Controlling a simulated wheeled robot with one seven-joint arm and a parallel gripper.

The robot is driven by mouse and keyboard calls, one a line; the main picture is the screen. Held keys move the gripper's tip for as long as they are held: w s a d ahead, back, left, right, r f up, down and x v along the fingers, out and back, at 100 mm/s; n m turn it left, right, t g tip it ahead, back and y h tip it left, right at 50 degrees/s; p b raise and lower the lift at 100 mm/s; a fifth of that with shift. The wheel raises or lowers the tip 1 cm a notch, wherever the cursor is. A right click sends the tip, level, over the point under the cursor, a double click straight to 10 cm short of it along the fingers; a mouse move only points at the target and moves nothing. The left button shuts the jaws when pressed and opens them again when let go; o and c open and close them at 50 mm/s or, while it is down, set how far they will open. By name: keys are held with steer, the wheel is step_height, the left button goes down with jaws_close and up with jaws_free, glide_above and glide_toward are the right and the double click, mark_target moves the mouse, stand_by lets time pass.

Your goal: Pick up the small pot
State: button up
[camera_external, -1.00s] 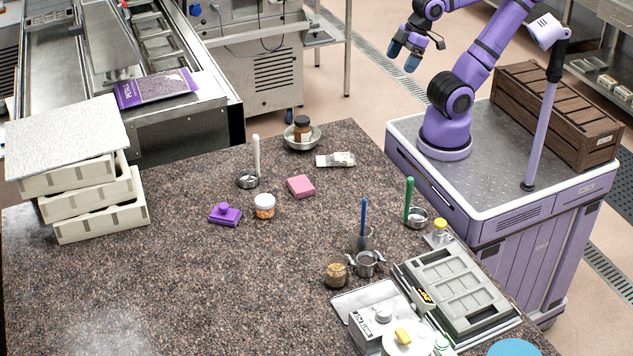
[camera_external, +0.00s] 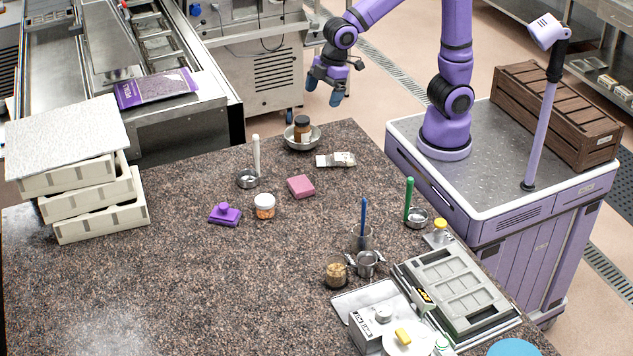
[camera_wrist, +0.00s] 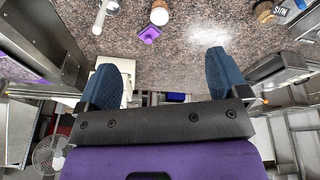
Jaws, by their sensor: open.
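A small metal pot (camera_external: 366,264) with side lugs stands upright on the speckled counter, beside a glass jar of grainy contents (camera_external: 336,271). It is the likeliest small pot, though I cannot be sure. My gripper (camera_external: 325,91) is open and empty, high up beyond the counter's back edge, well away from the pot. In the wrist view my gripper (camera_wrist: 165,80) shows two blue fingers apart with nothing between them.
A steel bowl with a brown jar (camera_external: 302,130), a pink block (camera_external: 301,187), a purple tool (camera_external: 225,214) and a white-lidded jar (camera_external: 265,206) stand on the counter. Stacked trays (camera_external: 100,218) are at left. A mould (camera_external: 458,285) and scale crowd the front right. The front left is clear.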

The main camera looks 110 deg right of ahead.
steer(key=w+f+n+g, duration=0.1)
steer(key=w+f+n, duration=0.1)
steer(key=w+f, duration=0.9)
glide_toward(265, 199)
steer(key=shift+d+f+n+g+y, duration=0.3)
steer(key=shift+d+n+y, duration=0.1)
steer(key=shift+d, duration=0.05)
steer(key=shift+w+f, duration=0.15)
steer(key=shift+f, duration=0.5)
steer(key=f, duration=0.5)
steer(key=shift+w+a+f, duration=0.15)
steer(key=shift+w+a, duration=0.1)
steer(key=shift+w, duration=0.15)
steer(key=f, duration=0.3)
steer(key=w+f, duration=0.1)
steer(key=f, duration=0.1)
steer(key=shift+a, duration=0.35)
steer(key=shift+r, duration=0.1)
steer(key=c, duration=1)
steer(key=shift+c, duration=0.3)
